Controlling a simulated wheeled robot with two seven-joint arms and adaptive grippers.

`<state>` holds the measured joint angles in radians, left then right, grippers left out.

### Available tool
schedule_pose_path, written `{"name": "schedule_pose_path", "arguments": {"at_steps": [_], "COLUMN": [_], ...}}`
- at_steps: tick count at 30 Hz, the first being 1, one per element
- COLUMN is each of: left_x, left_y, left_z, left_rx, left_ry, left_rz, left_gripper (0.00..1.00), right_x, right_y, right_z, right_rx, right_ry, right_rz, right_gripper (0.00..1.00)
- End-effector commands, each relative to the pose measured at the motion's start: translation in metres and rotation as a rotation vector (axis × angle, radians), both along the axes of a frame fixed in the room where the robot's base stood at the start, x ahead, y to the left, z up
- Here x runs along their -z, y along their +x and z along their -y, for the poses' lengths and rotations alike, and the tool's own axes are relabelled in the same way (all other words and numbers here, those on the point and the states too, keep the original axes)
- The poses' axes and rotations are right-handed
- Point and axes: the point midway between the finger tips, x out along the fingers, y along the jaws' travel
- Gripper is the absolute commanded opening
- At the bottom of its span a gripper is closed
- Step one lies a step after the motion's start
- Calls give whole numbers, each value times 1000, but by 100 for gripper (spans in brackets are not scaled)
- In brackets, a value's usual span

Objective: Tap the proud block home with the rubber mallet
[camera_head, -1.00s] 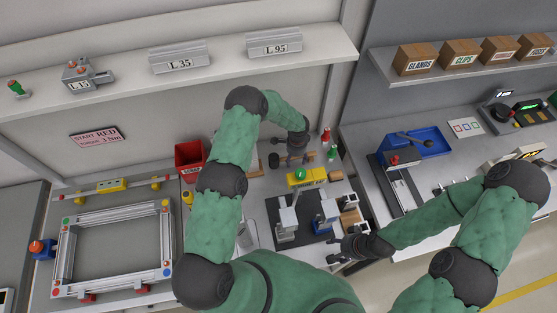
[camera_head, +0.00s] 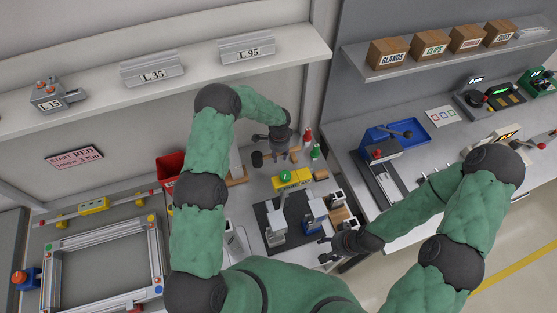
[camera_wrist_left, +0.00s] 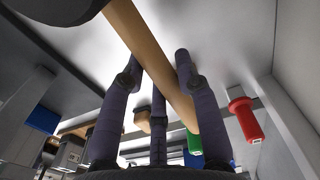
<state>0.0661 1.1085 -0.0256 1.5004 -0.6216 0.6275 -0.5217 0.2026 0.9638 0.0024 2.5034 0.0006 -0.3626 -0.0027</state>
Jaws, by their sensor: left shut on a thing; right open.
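My left gripper (camera_head: 279,143) is shut on the rubber mallet's wooden handle behind the yellow box. The handle (camera_wrist_left: 150,55) runs diagonally between the fingers in the left wrist view. The dark mallet head (camera_head: 257,159) is left of the gripper and shows at the top left of the wrist view (camera_wrist_left: 65,8). My right gripper (camera_head: 328,246) is open and empty at the front right of the black mat (camera_head: 259,211). Two fixtures, one grey (camera_head: 276,228) and one with blue (camera_head: 316,209), stand on the mat. I cannot tell which block is proud.
Red (camera_head: 308,134) and green (camera_head: 316,152) handles stand right of my left gripper. A red bin (camera_head: 169,165) is left of my left arm. Small wooden-sided blocks (camera_head: 338,214) sit right of the mat.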

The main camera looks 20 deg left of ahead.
Motion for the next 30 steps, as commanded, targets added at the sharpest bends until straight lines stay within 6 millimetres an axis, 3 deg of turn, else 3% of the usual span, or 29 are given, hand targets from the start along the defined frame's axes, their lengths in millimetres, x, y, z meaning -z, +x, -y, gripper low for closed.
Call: {"name": "schedule_pose_path", "arguments": {"at_steps": [6,11,30], "left_x": [-35,-49,-52], "left_y": [1,0,0], "left_z": [0,0,0], "left_rx": [1,0,0], "left_ry": [1,1,0], "left_rz": [3,1,0], "left_gripper": [0,0,0], "right_x": [4,5,5], "right_y": [0,0,0], "right_z": [0,0,0], "right_rx": [0,0,0], "right_ry": [0,0,0], "right_rz": [0,0,0], "right_gripper": [58,58,58]}}
